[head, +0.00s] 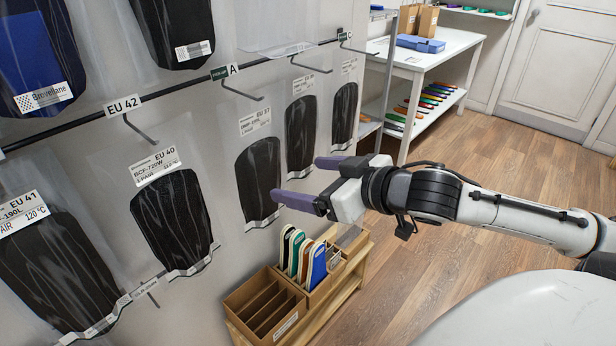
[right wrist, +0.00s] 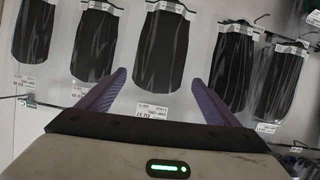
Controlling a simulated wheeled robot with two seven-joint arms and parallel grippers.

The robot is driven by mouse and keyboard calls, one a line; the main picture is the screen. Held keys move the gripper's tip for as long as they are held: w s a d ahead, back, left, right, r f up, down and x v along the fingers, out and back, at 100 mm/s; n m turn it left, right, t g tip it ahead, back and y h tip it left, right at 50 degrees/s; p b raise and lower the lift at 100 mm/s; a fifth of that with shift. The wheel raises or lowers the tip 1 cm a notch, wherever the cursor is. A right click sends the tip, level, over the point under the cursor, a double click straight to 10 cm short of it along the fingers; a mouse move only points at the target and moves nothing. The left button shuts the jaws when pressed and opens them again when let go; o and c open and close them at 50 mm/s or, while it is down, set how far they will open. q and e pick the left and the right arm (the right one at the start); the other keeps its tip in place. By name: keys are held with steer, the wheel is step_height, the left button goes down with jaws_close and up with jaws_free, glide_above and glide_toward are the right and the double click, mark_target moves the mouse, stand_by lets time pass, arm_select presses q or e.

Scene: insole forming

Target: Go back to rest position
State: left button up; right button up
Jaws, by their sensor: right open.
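My right gripper (head: 304,182) is open and empty, with its two purple fingers spread apart. It is in front of the wall of hanging bags in the head view. A clear bag with a dark insole pair (head: 258,178) hangs just left of the fingers. In the right wrist view the gripper (right wrist: 162,92) also shows open, with a bagged dark insole (right wrist: 160,50) seen between and beyond the fingers. I cannot tell exactly how far the bag is from the fingertips. My left gripper is not in view.
More bagged insoles (head: 172,222) hang on hooks along a dark rail (head: 75,122). A wooden box (head: 262,310) with compartments and several colored insoles stands below my right gripper. A white table (head: 448,50) stands at the back. Wooden floor (head: 470,262) is clear on the right.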

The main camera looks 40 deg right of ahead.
stand_by(0.6)
steer(key=s+f+m+g, duration=0.1)
steer(key=s+f, duration=0.2)
steer(key=f, duration=0.7)
steer(key=s+f+g, duration=0.1)
steer(key=s+f, duration=0.2)
steer(key=f, duration=0.8)
steer(key=s+a+f+g, duration=0.2)
steer(key=s+a+f, duration=0.9)
steer(key=a+f, duration=0.4)
steer(key=shift+s+a+n+g+y, duration=0.15)
steer(key=shift+a+n+g+y, duration=0.25)
steer(key=shift+a, duration=0.45)
